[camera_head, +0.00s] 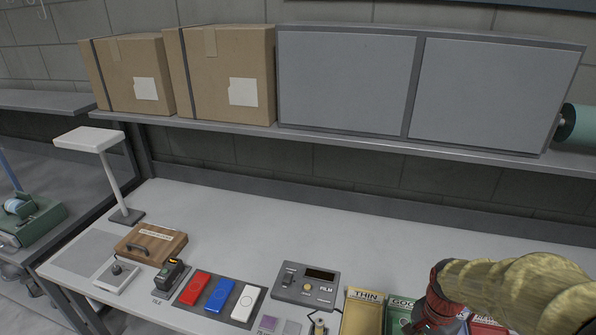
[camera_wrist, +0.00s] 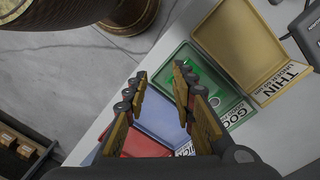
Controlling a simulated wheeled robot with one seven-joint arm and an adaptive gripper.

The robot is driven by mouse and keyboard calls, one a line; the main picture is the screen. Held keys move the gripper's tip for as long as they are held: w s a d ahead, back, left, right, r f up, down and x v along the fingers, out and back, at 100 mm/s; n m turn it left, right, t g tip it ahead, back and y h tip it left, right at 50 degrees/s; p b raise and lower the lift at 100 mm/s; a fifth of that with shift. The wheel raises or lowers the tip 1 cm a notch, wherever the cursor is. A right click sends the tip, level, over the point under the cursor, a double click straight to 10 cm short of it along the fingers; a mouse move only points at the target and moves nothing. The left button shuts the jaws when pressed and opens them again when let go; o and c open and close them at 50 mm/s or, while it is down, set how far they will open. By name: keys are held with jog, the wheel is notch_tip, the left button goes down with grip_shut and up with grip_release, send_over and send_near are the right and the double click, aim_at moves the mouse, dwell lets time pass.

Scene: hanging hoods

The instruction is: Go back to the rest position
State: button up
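My gripper (camera_wrist: 160,72) shows in the wrist view with its two fingers apart. No object shows between them. It hangs over a row of label trays, above the green tray (camera_wrist: 232,99) and the blue tray (camera_wrist: 158,118). My arm reaches in from the right edge of the head view, over the right end of the bench. The fingers cannot be made out in the head view.
A yellow tray marked THIN (camera_head: 361,314) stands left of the green tray (camera_head: 396,317). A FILM meter (camera_head: 306,285), red (camera_head: 195,287), blue (camera_head: 219,295) and white (camera_head: 245,303) pieces, and a wooden box (camera_head: 150,243) stand further left.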

jog(key=s+a+r+n+t, duration=0.2)
jog(key=a+r+n, duration=0.1)
jog(key=r, duration=0.3)
jog(key=s+a+r+n+t+b, duration=0.1)
jog(key=s+a+r+n+t, duration=0.1)
jog(key=r, duration=0.5)
jog(key=s+a+r+n+t+b, duration=0.1)
jog(key=s+a+r+n+t, duration=0.1)
jog(key=s+a+r+n, duration=0.2)
notch_tip(320, 180, up, 2)
jog(key=a+n, duration=0.1)
jog(key=n, duration=0.2)
jog(key=shift+a+r+n, duration=0.2)
jog(key=shift+n, duration=0.1)
jog(key=shift+s, duration=0.1)
